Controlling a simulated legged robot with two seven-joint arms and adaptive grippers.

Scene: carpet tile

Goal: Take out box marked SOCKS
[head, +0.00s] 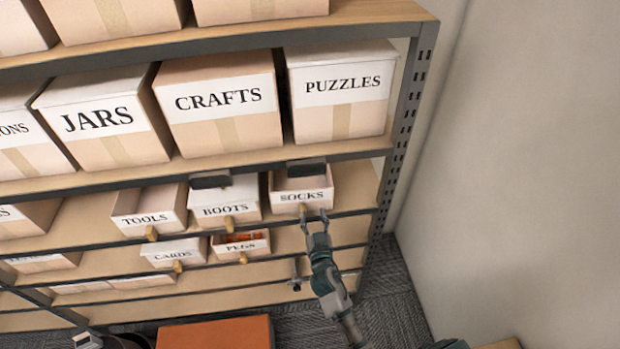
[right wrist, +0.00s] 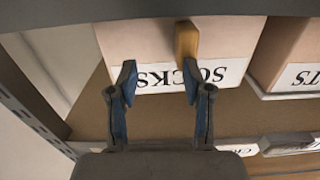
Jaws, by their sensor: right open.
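The SOCKS box (head: 318,198) is an open-topped cardboard box with a white label, at the right end of the shelf below the PUZZLES row in the head view. In the right wrist view the SOCKS box (right wrist: 148,42) appears upside down, with a wooden tab handle (right wrist: 187,40) on its front. My right gripper (head: 315,216) is open in front of the box's lower front. In the right wrist view the right gripper (right wrist: 158,75) spans part of the label, with one fingertip close to the handle; contact cannot be told. My left gripper is not in view.
The BOOTS box (head: 231,198) stands left of SOCKS, then the TOOLS box (head: 148,213). CARDS (head: 172,254) and PEGS (head: 240,246) are lower. A dark shelf upright (head: 398,130) and a wall (head: 520,150) are on the right. An orange surface (head: 215,333) is at the bottom.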

